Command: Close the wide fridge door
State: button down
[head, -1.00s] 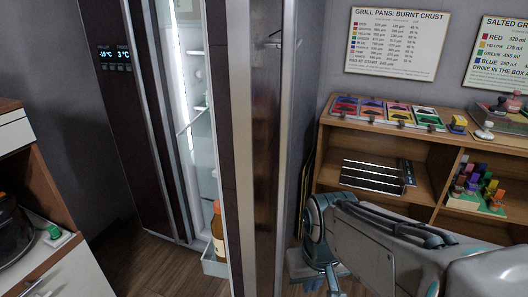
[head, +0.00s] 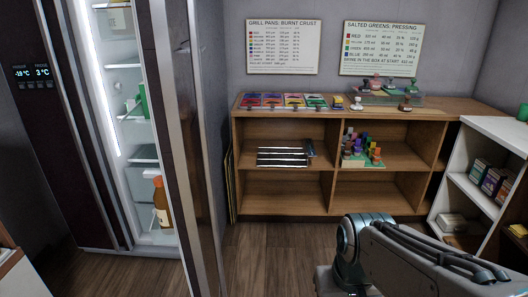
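The wide fridge door (head: 192,140) stands open in the head view, swung out toward me and seen nearly edge-on. The lit fridge interior (head: 118,75) shows to its left, with shelves and a green item. The narrow dark door (head: 35,130) with the display is shut. My arm reaches in from the lower right, to the right of the open door and apart from it. My gripper's fingers are not visible; the arm's end runs off the bottom edge.
A wooden shelf unit (head: 285,205) stands against the back wall, right of the door, with colored trays and stampers on it. A white shelf (head: 465,125) stands at the right. Wooden floor (head: 265,262) is clear between the door and my arm.

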aim_at(161, 26)
jog(key=u, duration=1.05)
jog(key=i, duration=0.55)
